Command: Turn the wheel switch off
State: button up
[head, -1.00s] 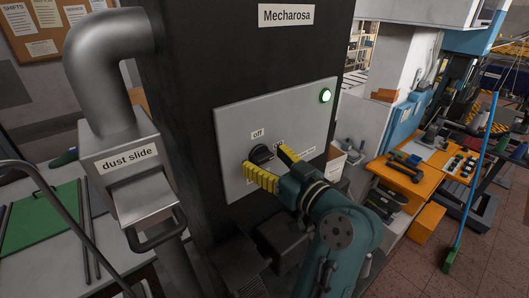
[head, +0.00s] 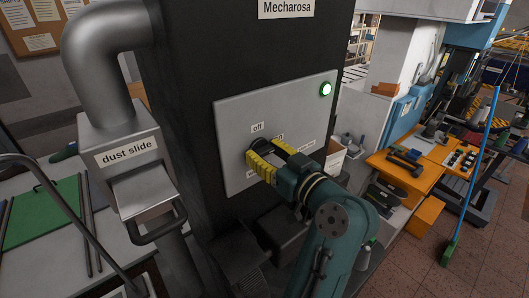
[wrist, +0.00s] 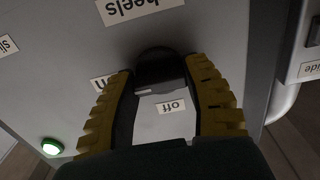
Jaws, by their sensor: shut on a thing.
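The wheel switch (wrist: 155,68) is a black rotary knob on a light grey panel (head: 235,120) fixed to a dark machine column. An "off" label (head: 257,128) is above it to the left and an "on" label (head: 278,136) is to its right, partly covered. My gripper (head: 268,153) has yellow ribbed fingers on both sides of the knob and is shut on it. In the wrist view a "wheels" label (wrist: 138,8) lies beyond the knob, upside down.
A green light (head: 326,88) is lit at the panel's upper right. A metal "dust slide" duct (head: 128,155) with a handle stands left of the column.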

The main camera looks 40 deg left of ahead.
jog(key=shift+f+b, duration=0.15)
jog(key=shift+b, duration=0.15)
jog(key=shift+f+n+b, duration=0.2)
jog(key=shift+n+b, duration=0.3)
jog(key=shift+b, duration=0.5)
jog(key=n+b, duration=0.2)
jog(key=b, duration=0.2)
jog(key=shift+f, duration=0.1)
jog(key=n+b, duration=0.4)
jog(key=b, duration=0.1)
jog(key=shift+n, duration=0.4)
jog(key=n+b, duration=0.2)
jog(key=n, duration=0.1)
jog(key=n+b, duration=0.1)
jog(key=n, duration=0.1)
jog(key=shift+r, duration=0.3)
jog(key=n+b, duration=0.2)
jog(key=n, duration=0.3)
jog(key=shift+r, duration=0.1)
jog(key=o, duration=1.2)
